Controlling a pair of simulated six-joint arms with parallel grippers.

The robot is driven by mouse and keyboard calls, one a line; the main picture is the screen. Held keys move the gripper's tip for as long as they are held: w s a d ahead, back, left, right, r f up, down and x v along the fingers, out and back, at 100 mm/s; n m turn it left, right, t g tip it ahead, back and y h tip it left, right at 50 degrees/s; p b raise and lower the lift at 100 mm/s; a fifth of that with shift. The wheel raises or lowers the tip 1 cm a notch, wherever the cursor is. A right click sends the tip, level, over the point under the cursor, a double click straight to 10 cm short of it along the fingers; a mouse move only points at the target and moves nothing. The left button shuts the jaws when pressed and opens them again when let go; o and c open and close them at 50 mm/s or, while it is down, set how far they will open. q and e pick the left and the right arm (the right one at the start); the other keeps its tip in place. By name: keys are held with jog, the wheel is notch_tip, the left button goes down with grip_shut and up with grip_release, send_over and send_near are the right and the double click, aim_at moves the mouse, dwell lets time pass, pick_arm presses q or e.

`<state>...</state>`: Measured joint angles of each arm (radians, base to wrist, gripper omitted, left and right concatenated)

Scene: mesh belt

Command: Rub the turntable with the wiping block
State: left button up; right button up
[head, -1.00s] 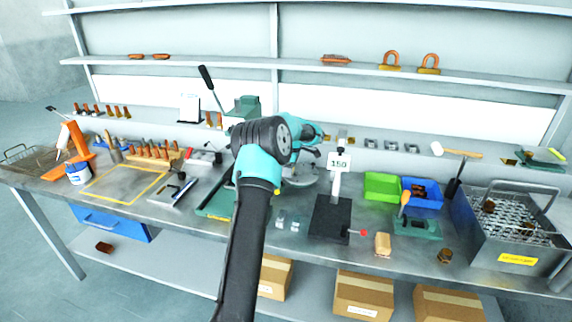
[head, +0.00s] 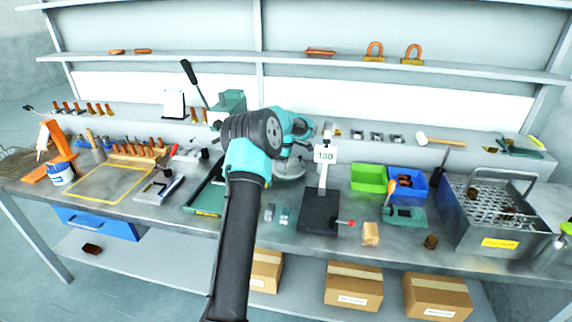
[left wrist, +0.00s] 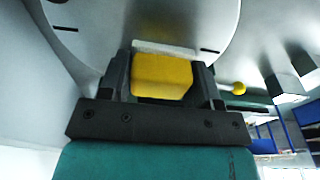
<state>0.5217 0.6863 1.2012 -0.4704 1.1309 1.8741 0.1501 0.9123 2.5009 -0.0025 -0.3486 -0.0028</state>
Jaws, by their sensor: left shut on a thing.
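My left gripper (left wrist: 163,72) is shut on the yellow wiping block (left wrist: 160,78), which sits between its two dark fingers. A pale strip shows along the block's far edge. The turntable (left wrist: 100,22) is a smooth grey disc with dark marks, right beyond the block in the left wrist view. The block's pale edge is at or very close to the disc; I cannot tell whether it touches. In the head view the turntable (head: 288,172) shows partly behind my left arm, and the block is hidden there. My right gripper is in neither view now.
A stand with a "150" sign (head: 325,155) rises just right of the turntable. Green (head: 368,179) and blue (head: 408,187) bins and a metal basket (head: 500,215) stand farther right. A green machine with a lever (head: 230,103) stands behind my left arm.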

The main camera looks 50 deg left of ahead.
pick_arm(q)
jog(key=s+a, duration=0.2)
jog(key=shift+a, duration=0.3)
notch_tip(320, 180, up, 8)
jog(key=shift+f, duration=0.25)
jog(key=shift+r, duration=0.35)
jog(key=shift+d, duration=0.15)
